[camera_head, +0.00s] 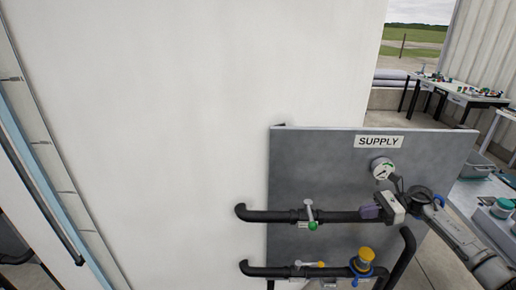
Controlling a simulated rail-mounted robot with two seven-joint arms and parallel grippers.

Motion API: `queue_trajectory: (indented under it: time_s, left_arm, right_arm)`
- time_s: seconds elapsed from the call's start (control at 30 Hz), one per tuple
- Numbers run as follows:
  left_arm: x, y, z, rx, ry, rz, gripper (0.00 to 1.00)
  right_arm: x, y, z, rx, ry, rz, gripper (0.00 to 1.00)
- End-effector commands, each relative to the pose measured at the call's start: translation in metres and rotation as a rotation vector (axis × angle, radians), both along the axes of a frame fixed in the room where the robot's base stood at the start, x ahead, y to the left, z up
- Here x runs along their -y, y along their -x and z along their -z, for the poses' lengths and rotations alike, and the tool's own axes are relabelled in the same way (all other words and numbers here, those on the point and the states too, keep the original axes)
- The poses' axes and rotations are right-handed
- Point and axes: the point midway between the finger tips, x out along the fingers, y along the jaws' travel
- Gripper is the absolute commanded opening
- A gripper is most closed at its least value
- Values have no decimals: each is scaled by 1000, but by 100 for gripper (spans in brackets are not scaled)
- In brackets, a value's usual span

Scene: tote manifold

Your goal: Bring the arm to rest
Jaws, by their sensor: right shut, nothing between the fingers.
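My right gripper (370,212) is in front of the grey SUPPLY panel (320,160), with its arm coming in from the lower right. It is shut and empty, its fingers pointing left near the upper black pipe (345,216). I cannot tell whether it touches the pipe. On that pipe, to the left of the gripper, a valve handle with a green tip (312,226) stands across the pipe. My left gripper is not in view.
A round gauge (383,168) sits just above the gripper. The lower pipe (275,271) carries a yellow-tipped handle (319,264) lying along it and a yellow knob (366,254). A white wall (190,110) stands left; tables (465,92) stand at far right.

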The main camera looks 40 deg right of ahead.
Motion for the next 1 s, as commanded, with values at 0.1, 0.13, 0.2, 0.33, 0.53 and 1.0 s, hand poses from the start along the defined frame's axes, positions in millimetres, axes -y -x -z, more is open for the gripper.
queue_trajectory:
  time_s: [0.1, 0.13, 0.2, 0.33, 0.53, 1.0]
  left_arm:
    - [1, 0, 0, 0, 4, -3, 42]
    - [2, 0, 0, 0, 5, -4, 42]
    - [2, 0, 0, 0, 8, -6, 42]
    - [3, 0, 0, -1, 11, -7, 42]
    - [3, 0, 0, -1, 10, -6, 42]
    - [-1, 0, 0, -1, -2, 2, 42]
  right_arm:
    - [0, 0, 0, 0, 0, 0, 0]
    - [0, 0, 0, 0, 0, 0, 0]
    - [-2, -1, 2, -3, -8, 6, 0]
    - [-15, -10, 16, -26, -82, 74, 0]
    - [-60, -35, 62, -143, -403, 334, 0]
    - [-176, -16, 178, -655, -1460, 1062, 0]
